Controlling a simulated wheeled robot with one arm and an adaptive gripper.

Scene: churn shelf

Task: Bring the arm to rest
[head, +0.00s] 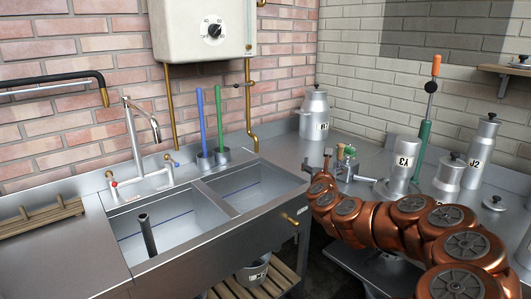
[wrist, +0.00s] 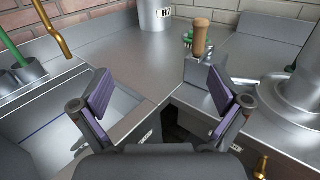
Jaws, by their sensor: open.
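My copper-coloured arm (head: 395,222) reaches in from the lower right of the head view, stretched out over the corner between the sink and the right counter. In the wrist view my gripper (wrist: 162,88) is open, with its two purple-padded fingers spread wide and nothing between them. Beyond it lie the bare counter corner and a dark gap in front of it. In the head view the gripper is hard to make out at the far end of the arm.
A double sink (head: 184,228) lies left of the arm. A metal churn (head: 315,112) stands in the back corner. A wooden-handled tool (wrist: 201,40) stands close beyond the right finger.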

